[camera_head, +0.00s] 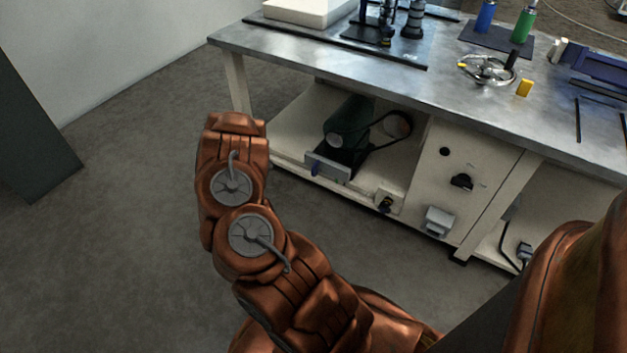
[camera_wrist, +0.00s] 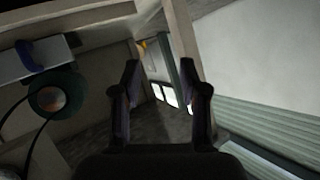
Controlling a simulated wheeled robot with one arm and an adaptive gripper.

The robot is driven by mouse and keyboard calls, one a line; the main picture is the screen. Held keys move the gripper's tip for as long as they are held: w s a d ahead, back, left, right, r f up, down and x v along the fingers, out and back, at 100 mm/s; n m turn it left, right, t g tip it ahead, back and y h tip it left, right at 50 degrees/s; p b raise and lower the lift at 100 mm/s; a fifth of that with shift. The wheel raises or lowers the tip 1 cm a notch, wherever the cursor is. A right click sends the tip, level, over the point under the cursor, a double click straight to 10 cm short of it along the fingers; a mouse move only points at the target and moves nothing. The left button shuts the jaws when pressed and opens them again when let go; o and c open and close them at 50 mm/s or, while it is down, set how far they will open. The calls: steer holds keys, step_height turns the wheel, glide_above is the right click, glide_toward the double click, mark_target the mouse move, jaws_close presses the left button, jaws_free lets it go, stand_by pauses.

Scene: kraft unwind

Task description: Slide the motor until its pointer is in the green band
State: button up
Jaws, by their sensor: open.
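A dark green motor (camera_head: 348,122) sits on the lower shelf of the bench in the head view. A black belt (camera_head: 378,137) runs from it to a round pulley (camera_head: 398,123) on its right. A grey plate (camera_head: 328,168) with a blue handle stands in front of the motor. In the wrist view, a grey plate (camera_wrist: 52,54) with a blue part and a dark green round part (camera_wrist: 55,95) show at the left. My gripper (camera_wrist: 159,68) is open and empty, apart from both. The gripper is hidden in the head view. I cannot make out the pointer or green band.
A white control panel (camera_head: 455,200) with a black knob closes the shelf's right side. A bench leg (camera_head: 237,85) stands at the left. The floor in front is clear.

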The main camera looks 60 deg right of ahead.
steer(key=s+d+f+m+g+h+b, duration=0.15)
steer(key=s+d+f+h+b, duration=0.3)
steer(key=s+d+f, duration=0.45)
steer(key=g+h+b, duration=0.2)
steer(key=b, duration=0.1)
glide_toward(313, 171)
steer(key=s+x, duration=0.1)
steer(key=x, duration=0.2)
steer(key=shift+n, duration=0.25)
steer(key=x, duration=0.2)
steer(key=b+x, duration=0.1)
steer(key=x, duration=0.1)
steer(key=w+b+x, duration=0.1)
steer(key=x, duration=0.2)
steer(key=shift+a+f, duration=0.15)
steer(key=shift+f, duration=0.1)
steer(key=shift+w+d+r, duration=0.15)
steer(key=shift+d, duration=0.4)
steer(key=shift+c, duration=0.2)
jaws_close()
steer(key=shift+a, duration=0.1)
steer(key=shift+w, duration=0.1)
